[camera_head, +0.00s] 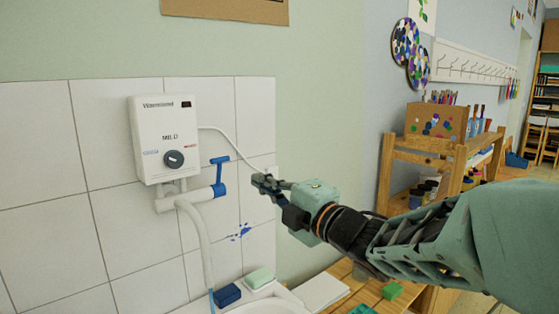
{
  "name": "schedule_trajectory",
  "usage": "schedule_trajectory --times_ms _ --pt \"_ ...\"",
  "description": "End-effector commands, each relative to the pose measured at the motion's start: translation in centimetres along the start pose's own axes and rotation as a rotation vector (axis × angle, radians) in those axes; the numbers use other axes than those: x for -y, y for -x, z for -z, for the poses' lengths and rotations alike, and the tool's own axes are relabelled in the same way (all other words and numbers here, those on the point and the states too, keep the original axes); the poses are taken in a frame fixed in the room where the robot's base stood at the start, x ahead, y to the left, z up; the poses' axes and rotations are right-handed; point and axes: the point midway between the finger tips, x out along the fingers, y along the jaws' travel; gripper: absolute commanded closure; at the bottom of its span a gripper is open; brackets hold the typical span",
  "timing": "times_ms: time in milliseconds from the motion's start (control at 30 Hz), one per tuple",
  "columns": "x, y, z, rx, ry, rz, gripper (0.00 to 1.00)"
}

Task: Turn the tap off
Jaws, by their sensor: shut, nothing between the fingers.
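The tap (205,193) is a white fitting with a blue lever handle (220,172) on the tiled wall. It sits under a white water heater box (166,138) with a dark round knob. The blue handle stands up from the fitting's right end, with a short crossbar on top. A pale spout pipe (198,240) curves down from the tap, and a thin blue stream (211,300) shows at its lower end. My gripper (262,180) is shut and empty. It is to the right of the blue handle, with a gap between them in the picture.
A sink (268,307) is at the bottom, with a blue block (227,295) and a green-topped sponge (260,277) on its rim. A white cable (232,141) runs from the heater behind my gripper. A wooden shelf (440,147) with art supplies stands at right.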

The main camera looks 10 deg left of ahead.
Motion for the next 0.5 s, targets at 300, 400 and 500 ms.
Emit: schedule_trajectory --times_ms 300,400,500 --pt "0.3 -2.9 0.4 -0.012 0.009 0.006 1.00" --pt "0.3 -4.8 0.5 -0.013 0.008 0.005 1.00" --pt "0.3 -6.6 0.5 -0.012 0.007 0.005 1.00"
